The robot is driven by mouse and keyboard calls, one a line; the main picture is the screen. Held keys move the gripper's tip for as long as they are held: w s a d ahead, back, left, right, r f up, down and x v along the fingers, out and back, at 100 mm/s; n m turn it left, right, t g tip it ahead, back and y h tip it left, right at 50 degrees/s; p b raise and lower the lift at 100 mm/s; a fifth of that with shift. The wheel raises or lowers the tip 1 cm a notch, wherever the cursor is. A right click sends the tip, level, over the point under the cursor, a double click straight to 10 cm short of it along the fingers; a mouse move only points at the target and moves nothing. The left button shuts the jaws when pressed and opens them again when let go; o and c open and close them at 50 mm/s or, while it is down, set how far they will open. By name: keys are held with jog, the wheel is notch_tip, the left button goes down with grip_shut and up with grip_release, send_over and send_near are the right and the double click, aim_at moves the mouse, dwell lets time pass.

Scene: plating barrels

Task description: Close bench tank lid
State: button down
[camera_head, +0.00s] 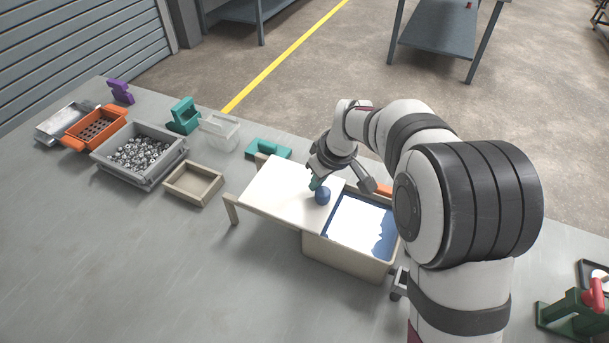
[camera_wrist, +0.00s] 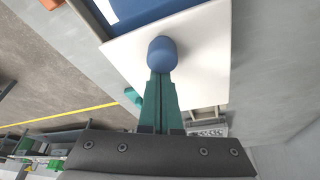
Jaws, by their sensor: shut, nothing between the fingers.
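The bench tank (camera_head: 345,258) is a beige open box on the bench with a blue and white inside showing at its right part. Its flat white lid (camera_head: 275,195) lies shifted to the left, covering only part of the tank, its left end over a beige support leg (camera_head: 231,210). A dark blue knob (camera_head: 322,196) stands on the lid; it also shows in the wrist view (camera_wrist: 162,54). My gripper (camera_head: 315,184) is shut and empty, its teal fingers just left of the knob. In the wrist view the fingertips (camera_wrist: 161,80) meet the knob's edge; whether they touch it I cannot tell.
To the left are a beige tray (camera_head: 194,197), a grey bin (camera_head: 112,165) of metal parts, an orange perforated basket (camera_head: 68,139) and teal blocks (camera_head: 183,128). A green and red device (camera_head: 575,315) stands at the right. The bench front left is clear.

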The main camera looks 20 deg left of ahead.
jog(key=d, duration=1.6)
jog(key=shift+d+f, duration=0.1)
notch_tip(320, 180, up, 10)
jog(key=a, duration=0.1)
jog(key=s+d+f+m, duration=0.1)
jog(key=s+d+m, duration=0.2)
jog(key=s+m, duration=0.3)
jog(key=s+d+m+g+h, duration=0.1)
jog(key=s+d+m, duration=0.2)
jog(key=s, duration=0.9)
jog(key=s+d+f+m+g, duration=0.1)
jog(key=s+d+m, duration=0.2)
jog(key=s+m, duration=0.6)
jog(key=shift+s+d+f+h, duration=0.25)
jog(key=shift+s+f+h, duration=0.15)
jog(key=shift+s, duration=0.1)
